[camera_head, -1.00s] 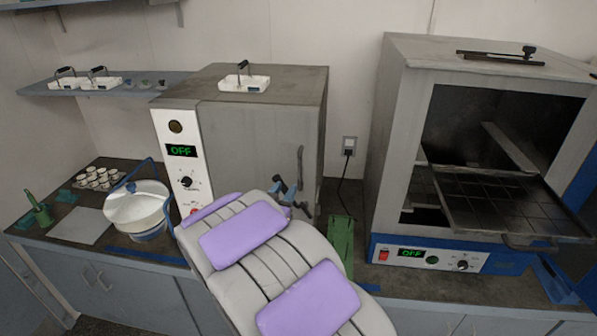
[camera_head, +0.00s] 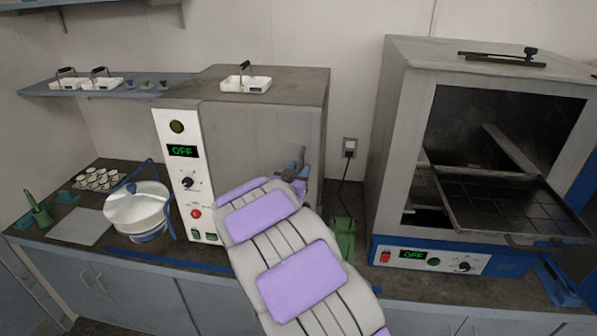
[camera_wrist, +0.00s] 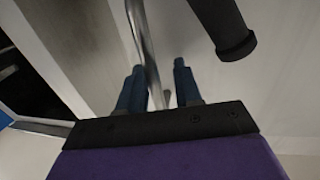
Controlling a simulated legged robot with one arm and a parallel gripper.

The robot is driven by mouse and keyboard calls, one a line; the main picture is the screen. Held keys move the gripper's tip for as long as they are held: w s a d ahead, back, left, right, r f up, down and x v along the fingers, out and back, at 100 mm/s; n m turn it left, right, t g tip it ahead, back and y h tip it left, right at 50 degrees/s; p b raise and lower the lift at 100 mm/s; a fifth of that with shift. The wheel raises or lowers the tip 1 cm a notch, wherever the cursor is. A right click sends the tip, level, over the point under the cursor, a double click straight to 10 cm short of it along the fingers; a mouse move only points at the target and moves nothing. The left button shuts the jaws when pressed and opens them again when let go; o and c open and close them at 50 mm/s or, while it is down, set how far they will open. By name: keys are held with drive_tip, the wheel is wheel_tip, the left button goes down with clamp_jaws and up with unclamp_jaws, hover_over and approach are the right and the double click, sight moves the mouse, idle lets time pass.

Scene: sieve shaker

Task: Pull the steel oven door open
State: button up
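The steel oven (camera_head: 292,84) on the left has its door (camera_head: 262,140) shut, with a white control panel reading OFF beside it. Its bar handle shows in the wrist view (camera_wrist: 144,38), upright against the grey door face (camera_wrist: 250,95). In the head view my gripper covers most of the handle. My gripper (camera_head: 298,166) is at the right side of the door. In the wrist view its two blue fingers (camera_wrist: 158,70) stand apart with the bar running between them. Gaps show beside the bar, so the gripper looks open; contact is unclear.
A second oven (camera_head: 395,150) at right stands open, with a rack (camera_head: 515,205) jutting out. A white round vessel (camera_head: 137,208) and small cups (camera_head: 97,180) sit on the bench at left. A dark rounded bar (camera_wrist: 235,45) crosses the wrist view's upper right.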

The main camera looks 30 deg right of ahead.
drive_tip(key=shift+d, duration=0.55)
drive_tip(key=c, duration=0.4)
drive_tip(key=shift+a, duration=0.15)
clamp_jaws()
drive_tip(key=shift+s+p, duration=0.15)
drive_tip(key=shift+p, duration=0.25)
